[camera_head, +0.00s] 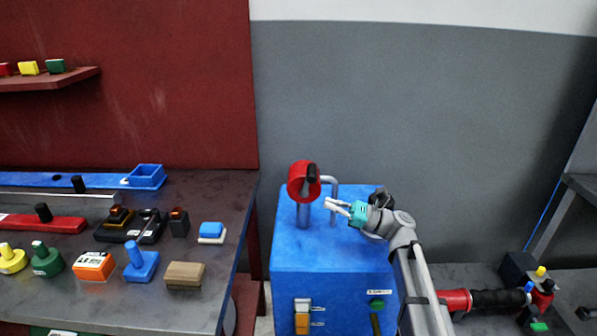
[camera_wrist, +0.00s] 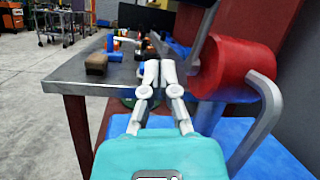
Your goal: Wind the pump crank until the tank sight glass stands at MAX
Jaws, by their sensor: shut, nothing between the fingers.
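The pump has a red drum (camera_head: 300,190) on a grey post above a blue cabinet (camera_head: 320,250). A black knob (camera_head: 312,174), which looks like the crank handle, sits at its right side. The drum fills the upper right of the wrist view (camera_wrist: 232,68); I cannot make out the knob there. My gripper (camera_head: 333,206) is shut and empty, low and right of the drum, above the cabinet top. In the wrist view its fingertips (camera_wrist: 159,72) meet left of the drum, apart from it in the picture. I cannot identify the tank sight glass or its level.
A bent grey pipe (camera_head: 335,190) rises beside the drum, close to my gripper. White and orange blocks (camera_head: 302,315) and a green button (camera_head: 377,303) are on the cabinet front. The workbench (camera_head: 120,290) at left holds several tools and blocks.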

